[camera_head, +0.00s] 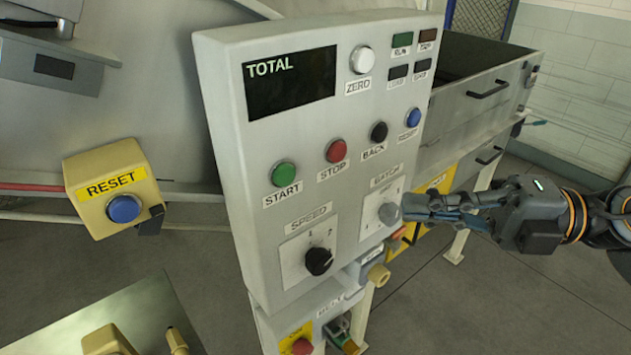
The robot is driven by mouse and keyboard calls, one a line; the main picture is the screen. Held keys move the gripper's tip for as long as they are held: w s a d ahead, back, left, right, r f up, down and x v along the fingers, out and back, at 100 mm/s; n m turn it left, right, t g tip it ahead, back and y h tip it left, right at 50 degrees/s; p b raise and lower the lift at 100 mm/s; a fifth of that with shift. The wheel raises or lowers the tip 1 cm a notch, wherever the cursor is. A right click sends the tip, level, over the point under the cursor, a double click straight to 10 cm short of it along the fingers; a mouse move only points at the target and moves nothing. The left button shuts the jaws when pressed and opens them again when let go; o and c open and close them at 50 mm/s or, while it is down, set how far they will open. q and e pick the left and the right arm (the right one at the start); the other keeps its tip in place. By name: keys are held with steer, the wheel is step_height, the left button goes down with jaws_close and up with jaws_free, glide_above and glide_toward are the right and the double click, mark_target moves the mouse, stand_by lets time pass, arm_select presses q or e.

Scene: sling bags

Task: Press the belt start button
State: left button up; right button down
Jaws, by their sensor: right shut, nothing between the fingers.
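The control panel (270,140) is a grey upright box in the middle of the head view. Its round green START button (284,174) sits at the left of a row, above its START label. The red STOP button (335,151), black BACK button (379,131) and a blue button (413,117) continue the row to the right. My right gripper (405,207) is shut and empty. It comes in from the right, its fingertips in front of or beside the knob under the BATCH label, to the right of and below START. I cannot tell if it touches the panel. My left gripper is not in view.
A black SPEED knob (319,261) sits low on the panel. A yellow RESET box (113,187) with a blue button stands at the left. A red button (302,346) is below the panel. A grey metal bin (480,100) is behind at the right.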

steer(key=shift+a, duration=0.1)
steer(key=p, duration=0.7)
glide_toward(279, 181)
steer(key=s+a, duration=0.2)
steer(key=a, duration=0.1)
steer(key=w+a+p, duration=0.1)
steer(key=w+a, duration=0.1)
steer(key=w, duration=0.1)
steer(key=shift+a, duration=0.35)
